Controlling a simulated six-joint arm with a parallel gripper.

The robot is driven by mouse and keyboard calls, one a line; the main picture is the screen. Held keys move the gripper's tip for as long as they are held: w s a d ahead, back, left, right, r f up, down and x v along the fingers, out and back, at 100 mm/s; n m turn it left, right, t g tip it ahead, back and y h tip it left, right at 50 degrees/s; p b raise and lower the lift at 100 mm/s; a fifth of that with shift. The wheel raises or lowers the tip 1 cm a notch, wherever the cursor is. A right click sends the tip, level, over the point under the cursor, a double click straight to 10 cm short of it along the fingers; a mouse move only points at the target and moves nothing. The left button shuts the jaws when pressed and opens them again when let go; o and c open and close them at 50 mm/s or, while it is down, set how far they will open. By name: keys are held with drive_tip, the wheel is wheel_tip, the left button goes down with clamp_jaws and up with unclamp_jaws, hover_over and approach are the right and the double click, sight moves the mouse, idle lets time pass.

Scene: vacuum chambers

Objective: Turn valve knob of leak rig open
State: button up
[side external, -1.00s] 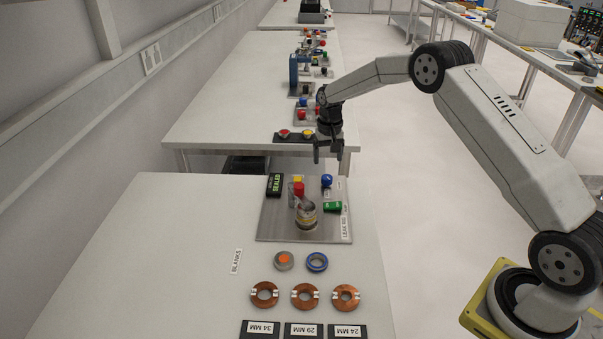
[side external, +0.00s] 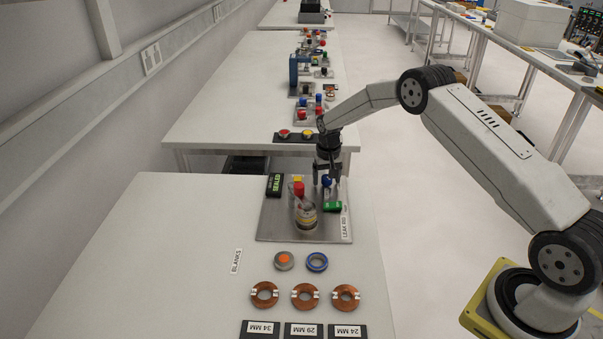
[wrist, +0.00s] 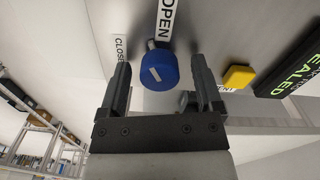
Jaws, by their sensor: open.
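The blue valve knob (wrist: 160,70) is a round cap with a pale index line, and it shows between and just beyond my open fingers in the wrist view. In the side view the knob (side external: 327,181) is at the back right of the leak rig plate (side external: 275,222), partly hidden by my gripper (side external: 328,176). My gripper (wrist: 163,80) is open, pointing down, with a finger on either side of the knob; contact cannot be told. An OPEN label (wrist: 167,18) and a CLOSE label (wrist: 121,50) are beside the knob.
A green cylinder (side external: 333,206), a clamped metal flange (side external: 306,214), a red part (side external: 298,188) and a SEALED display (side external: 275,184) share the plate. Blanks and copper rings (side external: 304,296) lie in front. The table's left side is clear.

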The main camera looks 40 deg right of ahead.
drive_tip(key=shift+c, duration=0.3)
clamp_jaws()
drive_tip(key=shift+m, duration=2.9)
drive_tip(key=shift+o, duration=0.3)
unclamp_jaws()
